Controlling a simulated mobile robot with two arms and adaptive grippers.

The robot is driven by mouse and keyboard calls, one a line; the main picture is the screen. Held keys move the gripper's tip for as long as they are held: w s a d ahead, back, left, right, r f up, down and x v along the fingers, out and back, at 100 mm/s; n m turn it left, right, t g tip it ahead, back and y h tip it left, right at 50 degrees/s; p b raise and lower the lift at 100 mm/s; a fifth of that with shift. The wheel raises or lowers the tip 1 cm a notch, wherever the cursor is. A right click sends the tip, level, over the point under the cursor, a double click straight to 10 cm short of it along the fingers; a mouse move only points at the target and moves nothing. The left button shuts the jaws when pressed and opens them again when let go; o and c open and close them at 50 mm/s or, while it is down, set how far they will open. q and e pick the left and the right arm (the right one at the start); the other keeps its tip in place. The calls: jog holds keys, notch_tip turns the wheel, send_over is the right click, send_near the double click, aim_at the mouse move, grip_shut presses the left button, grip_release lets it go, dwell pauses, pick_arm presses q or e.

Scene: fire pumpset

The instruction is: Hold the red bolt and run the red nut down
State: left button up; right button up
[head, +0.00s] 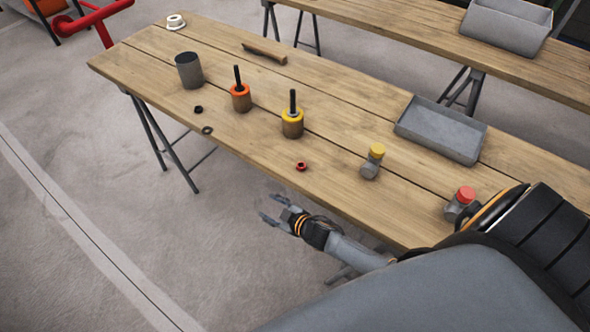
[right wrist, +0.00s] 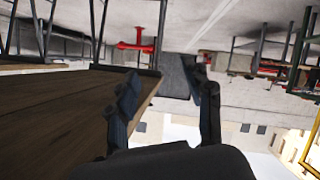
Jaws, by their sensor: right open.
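A small red nut (head: 301,166) lies near the front edge of the wooden table in the head view. A black rod stands upright in a wooden cylinder with an orange-red collar (head: 241,97); it may be the red bolt, but I cannot tell for sure. A similar rod stands in a cylinder with a yellow collar (head: 292,122). My right gripper (head: 268,207) is open and empty, off the table's front edge, to the left of and nearer than the red nut. Its spread fingers show in the right wrist view (right wrist: 167,92), with nothing between them. My left gripper is out of view.
The table (head: 350,128) also holds a grey cup (head: 189,71), two dark rings, a grey tray (head: 440,130), a yellow-topped grey fitting (head: 373,162) and a red-topped one (head: 462,202). Bare wood surrounds the red nut. The table edge lies beside my right gripper.

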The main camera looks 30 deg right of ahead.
jog(key=w+a+r+n+t+y+b, duration=0.1)
jog(key=w+a+r+n+y, duration=0.25)
jog(key=r, duration=0.35)
jog(key=w+a+r+n+y, duration=0.2)
jog(key=w+a+r, duration=0.15)
jog(key=r, duration=0.35)
jog(key=s+a+r+n+g+y+b, duration=0.2)
jog(key=a+r+n+g+y, duration=0.5)
jog(key=r+n, duration=0.55)
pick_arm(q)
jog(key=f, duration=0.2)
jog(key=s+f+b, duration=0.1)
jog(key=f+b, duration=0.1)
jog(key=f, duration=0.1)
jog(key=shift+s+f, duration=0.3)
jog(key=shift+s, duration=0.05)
pick_arm(e)
jog(key=s+d+r+n+g+h, duration=0.1)
jog(key=s+d+g+h, duration=0.1)
jog(key=d+h, duration=0.6)
jog(key=s+d+r+n+g+h, duration=0.1)
jog(key=d+g+h, duration=0.3)
jog(key=d, duration=1.2)
jog(key=s+h, duration=0.1)
jog(key=h, duration=0.3)
jog(key=shift+s+d+r+g, duration=0.2)
jog(key=shift+r+g, duration=0.05)
jog(key=shift+g, duration=0.05)
jog(key=shift+f, duration=0.1)
